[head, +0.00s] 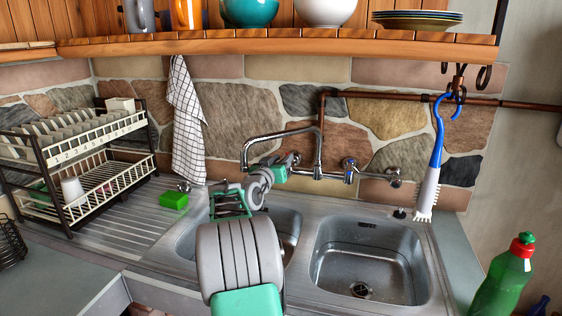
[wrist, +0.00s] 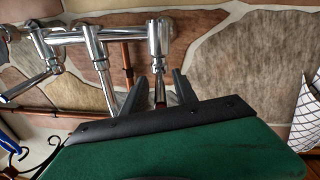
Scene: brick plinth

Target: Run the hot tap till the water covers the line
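The chrome mixer tap (head: 318,150) is on the stone wall behind the sink, its long spout reaching left over the left basin (head: 288,222). A handle with a blue mark (head: 348,166) is on its right side. My gripper (head: 285,166) is at the handle on the tap's left side. In the wrist view, my gripper (wrist: 160,88) has its two dark fingers apart, with the chrome tap handle (wrist: 158,62) reaching down between them; I cannot tell whether they touch it. No running water shows. My arm hides much of the left basin, and I see no line.
The right basin (head: 368,262) is empty. A blue-and-white brush (head: 432,170) hangs at the right, and a green bottle (head: 503,278) stands near it. A green sponge (head: 174,200) and dish rack (head: 85,165) are left. A checked towel (head: 187,120) hangs from the shelf (head: 280,45).

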